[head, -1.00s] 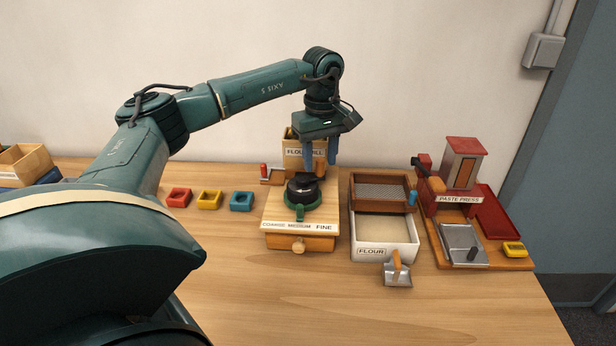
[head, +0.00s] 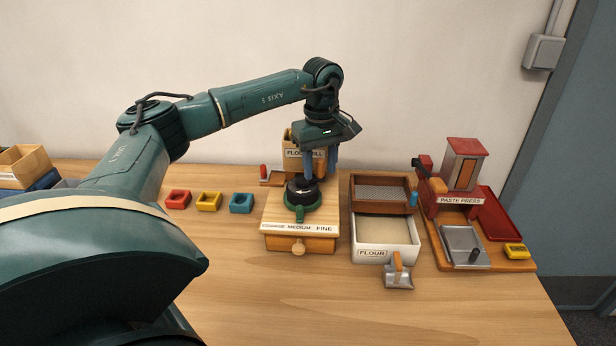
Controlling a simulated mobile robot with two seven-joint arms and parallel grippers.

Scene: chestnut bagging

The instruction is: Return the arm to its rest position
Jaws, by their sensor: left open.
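My left arm comes in from the left and reaches across the table to above the flour mill. My left gripper (head: 320,164) points down with its blue fingers apart, over the back of the mill. The flour mill (head: 299,236) is a wooden box with a drawer knob and a coarse, medium and fine scale. A dark and green round part (head: 302,195) sits on its top, just below the fingers; I cannot tell whether they touch it. My right gripper is not in view.
A white flour bin (head: 385,246) with a sieve (head: 382,189) and a scoop (head: 398,272) stands right of the mill. The paste press (head: 462,185) is farther right. Red, yellow and blue moulds (head: 209,202) lie left. The front of the table (head: 300,310) is clear.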

